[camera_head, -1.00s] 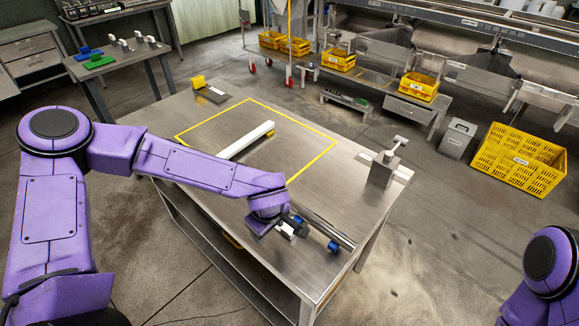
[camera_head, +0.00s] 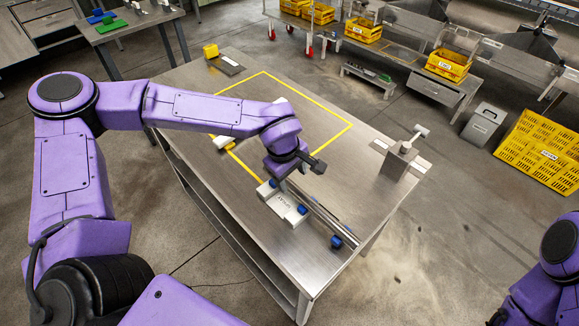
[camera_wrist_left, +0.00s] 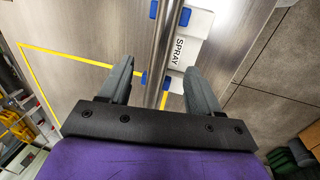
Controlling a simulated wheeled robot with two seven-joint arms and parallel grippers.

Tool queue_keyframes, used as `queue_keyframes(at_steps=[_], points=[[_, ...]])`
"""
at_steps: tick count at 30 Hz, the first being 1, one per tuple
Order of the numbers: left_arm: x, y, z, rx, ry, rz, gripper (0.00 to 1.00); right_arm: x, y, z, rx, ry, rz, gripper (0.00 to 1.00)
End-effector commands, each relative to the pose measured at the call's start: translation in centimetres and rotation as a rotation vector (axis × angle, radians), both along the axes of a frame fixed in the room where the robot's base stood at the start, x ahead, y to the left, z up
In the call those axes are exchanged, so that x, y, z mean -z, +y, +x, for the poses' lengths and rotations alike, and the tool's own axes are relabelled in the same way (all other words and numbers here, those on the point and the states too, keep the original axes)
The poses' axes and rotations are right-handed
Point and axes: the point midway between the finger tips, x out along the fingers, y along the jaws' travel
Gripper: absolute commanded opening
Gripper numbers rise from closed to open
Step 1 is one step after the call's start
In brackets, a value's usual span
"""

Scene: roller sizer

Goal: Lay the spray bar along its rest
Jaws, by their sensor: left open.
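The spray bar, a shiny steel tube (camera_head: 325,217), runs along the near right part of the table. Blue cradle pieces (camera_head: 336,241) show along it, with a white block (camera_head: 285,204) beside it. In the left wrist view the tube (camera_wrist_left: 165,40) passes between blue pieces on both sides, next to the white block marked SPRAY (camera_wrist_left: 194,45). Whether it rests fully down in them I cannot tell. My left gripper (camera_head: 296,172) is open above the tube. Its fingers (camera_wrist_left: 157,75) stand apart on either side of the tube. My right gripper is out of view.
A yellow outline (camera_head: 322,145) marks the table (camera_head: 215,88); a white bar (camera_head: 223,142) inside it is mostly hidden by my left arm. A metal post block (camera_head: 399,160) stands at the right edge.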

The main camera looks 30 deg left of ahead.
Motion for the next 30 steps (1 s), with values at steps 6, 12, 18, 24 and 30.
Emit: queue_keyframes(at_steps=[6, 12, 18, 24, 30], points=[[4.1, -0.3, 0.7, 0.0, 0.004, 0.0, 0.63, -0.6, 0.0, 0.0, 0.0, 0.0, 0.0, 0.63], [6.4, -0.5, 1.2, 0.001, 0.0, 0.0, 0.63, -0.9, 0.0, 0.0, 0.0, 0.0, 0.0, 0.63], [6.9, -0.5, 1.3, 0.001, -0.001, 0.0, 0.63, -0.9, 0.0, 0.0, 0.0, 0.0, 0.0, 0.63], [6.9, -0.5, 1.3, 0.001, -0.001, 0.0, 0.5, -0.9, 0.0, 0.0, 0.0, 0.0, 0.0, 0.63], [6.9, -0.5, 1.2, 0.001, -0.001, 0.0, 0.0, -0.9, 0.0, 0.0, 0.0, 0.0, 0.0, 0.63]])
